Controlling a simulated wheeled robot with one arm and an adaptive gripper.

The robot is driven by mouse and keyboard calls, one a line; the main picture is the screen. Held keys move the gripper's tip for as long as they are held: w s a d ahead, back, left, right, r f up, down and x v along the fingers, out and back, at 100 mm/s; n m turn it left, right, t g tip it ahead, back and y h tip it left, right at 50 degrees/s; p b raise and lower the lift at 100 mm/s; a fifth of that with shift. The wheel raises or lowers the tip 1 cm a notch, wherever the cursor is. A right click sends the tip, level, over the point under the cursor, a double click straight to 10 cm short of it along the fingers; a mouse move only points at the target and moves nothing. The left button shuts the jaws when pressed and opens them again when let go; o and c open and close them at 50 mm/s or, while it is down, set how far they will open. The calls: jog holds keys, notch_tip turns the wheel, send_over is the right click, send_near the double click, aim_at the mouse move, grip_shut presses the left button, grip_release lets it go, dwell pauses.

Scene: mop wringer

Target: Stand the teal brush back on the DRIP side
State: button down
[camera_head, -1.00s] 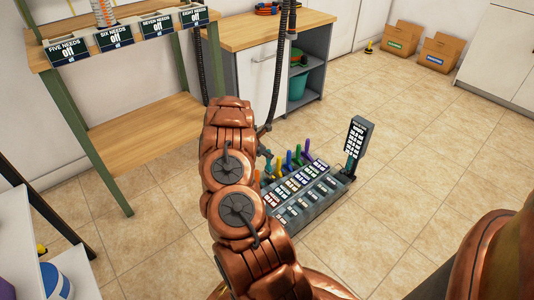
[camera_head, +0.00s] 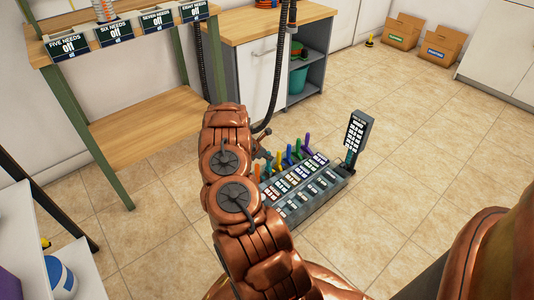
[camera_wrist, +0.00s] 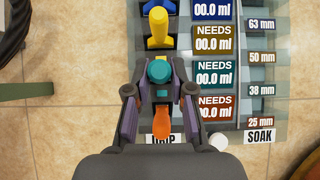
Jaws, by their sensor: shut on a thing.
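The teal brush (camera_wrist: 159,71) shows from above in the wrist view, its round top between the fingers of my gripper (camera_wrist: 159,88). The gripper is shut on it. The brush lines up with the DRIP column, between the yellow brush (camera_wrist: 157,28) and the orange brush (camera_wrist: 162,122). The DRIP label (camera_wrist: 162,139) is partly covered by my gripper. I cannot tell whether the teal brush's lower end touches the rack (camera_head: 318,202). In the head view my arm hides most of the gripper and the teal brush.
The SOAK label (camera_wrist: 258,136) is on the rack's other side, beside size marks. Blue, green and purple brushes (camera_head: 305,145) stand farther along. A dark sign post (camera_head: 356,132) rises at the far end. A wooden shelf (camera_head: 150,130) and cabinet (camera_head: 262,70) stand behind; floor is clear at right.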

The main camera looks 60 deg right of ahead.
jog(key=shift+f+p, duration=0.4)
jog(key=shift+f, duration=1.2)
jog(key=c, duration=0.9)
grip_release()
jog(key=shift+f, duration=0.15)
jog(key=v, duration=1)
jog(key=shift+w+a+r, duration=0.1)
jog(key=shift+a+r, duration=0.15)
jog(key=shift+r, duration=0.05)
jog(key=shift+w+a+r, duration=0.1)
jog(key=shift+a+r, duration=0.25)
jog(key=shift+r, duration=0.2)
